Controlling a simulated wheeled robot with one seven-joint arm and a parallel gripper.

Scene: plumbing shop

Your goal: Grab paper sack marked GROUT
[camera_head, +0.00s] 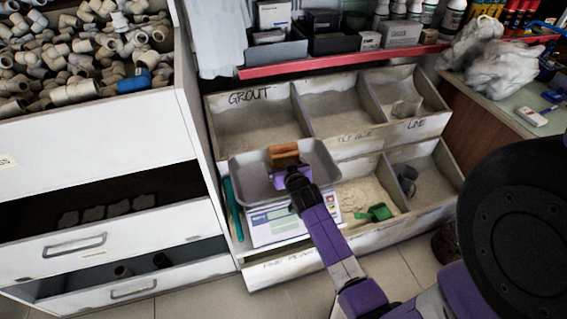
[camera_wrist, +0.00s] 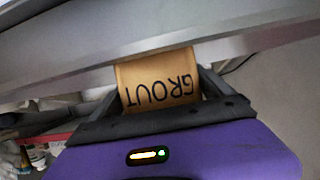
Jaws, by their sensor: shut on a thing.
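The paper sack (camera_wrist: 158,80) is tan-orange with GROUT written in black, upside down in the wrist view. In the head view the sack (camera_head: 284,150) shows as a small orange-brown block over the scale's metal pan. My gripper (camera_wrist: 160,92) is shut on the sack, with a dark finger on each side of it. In the head view my purple gripper (camera_head: 293,176) reaches up from the lower right to the sack. I cannot tell whether the sack touches the pan.
The scale (camera_head: 275,226) with its grey pan (camera_head: 243,172) stands before the bins. The bin marked GROUT (camera_head: 250,125) lies behind. A green scoop (camera_head: 377,212) lies in a lower bin. A red shelf edge (camera_head: 340,58) runs above. White drawers (camera_head: 95,150) stand at left.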

